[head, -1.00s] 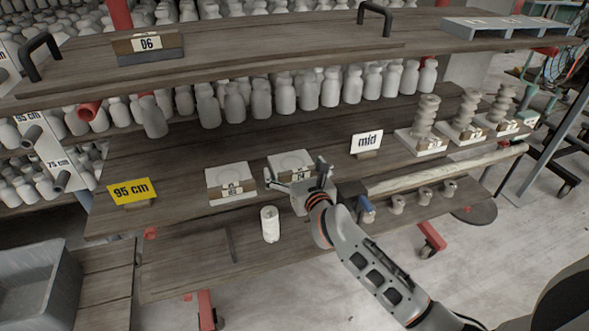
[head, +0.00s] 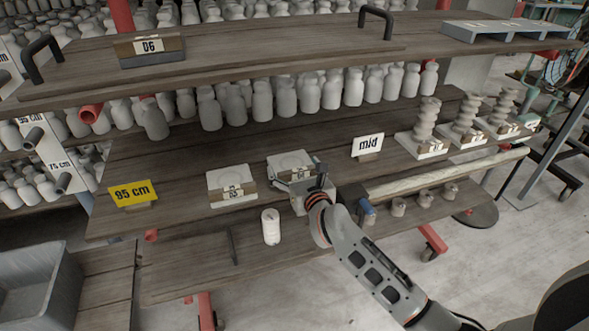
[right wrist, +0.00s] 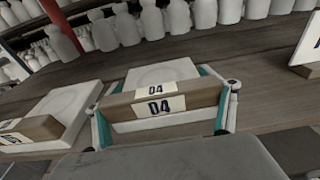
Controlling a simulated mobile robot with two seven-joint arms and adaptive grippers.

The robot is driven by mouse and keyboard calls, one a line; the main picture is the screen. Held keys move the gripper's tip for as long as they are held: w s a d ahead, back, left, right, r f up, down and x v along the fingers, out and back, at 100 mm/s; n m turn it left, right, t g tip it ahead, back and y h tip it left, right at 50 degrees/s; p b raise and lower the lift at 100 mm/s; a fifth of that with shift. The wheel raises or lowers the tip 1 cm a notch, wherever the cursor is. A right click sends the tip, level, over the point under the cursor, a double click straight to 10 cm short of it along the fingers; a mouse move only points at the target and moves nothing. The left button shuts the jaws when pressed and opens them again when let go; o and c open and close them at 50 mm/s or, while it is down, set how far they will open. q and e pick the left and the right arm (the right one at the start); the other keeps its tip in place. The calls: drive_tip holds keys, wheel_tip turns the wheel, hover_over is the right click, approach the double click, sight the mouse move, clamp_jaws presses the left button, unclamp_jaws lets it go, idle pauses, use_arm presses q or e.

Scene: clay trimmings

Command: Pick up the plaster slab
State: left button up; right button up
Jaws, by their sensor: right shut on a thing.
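A square white plaster slab (head: 289,161) with a shallow round recess lies on the middle wooden shelf board. A brown block labelled D4 is at its front edge. My right gripper (head: 298,181) is shut on this slab from the front. In the right wrist view one teal-lined finger is on each side of the slab (right wrist: 160,77) and its D4 block (right wrist: 160,103). I see no clear gap under the slab. The gripper hides part of its front in the head view. My left gripper is not in view.
A similar white slab (head: 232,181) lies close to the left. A white cylinder (head: 271,226) stands in front, below. A "mid" sign (head: 367,145) is at the right, a yellow "95 cm" sign (head: 132,192) at the left.

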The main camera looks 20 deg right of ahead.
wheel_tip(320, 180, up, 19)
drive_tip(key=p, duration=0.2)
drive_tip(key=shift+r, duration=0.15)
drive_tip(key=shift+h, duration=0.3)
drive_tip(key=s+d+f, duration=0.1)
drive_tip(key=s+f, duration=0.1)
drive_tip(key=s, duration=0.1)
drive_tip(key=s+d+f, duration=0.1)
drive_tip(key=s+f, duration=0.2)
drive_tip(key=s, duration=0.1)
drive_tip(key=s+d+f, duration=0.1)
drive_tip(key=s+f, duration=0.2)
drive_tip(key=shift+s+f, duration=0.15)
drive_tip(key=shift+s, duration=0.15)
drive_tip(key=shift+c, duration=0.2)
drive_tip(key=s+d+f, duration=0.2)
drive_tip(key=s+f, duration=0.1)
drive_tip(key=s, duration=0.9)
drive_tip(key=shift+a+f, duration=0.1)
drive_tip(key=shift+a, duration=0.05)
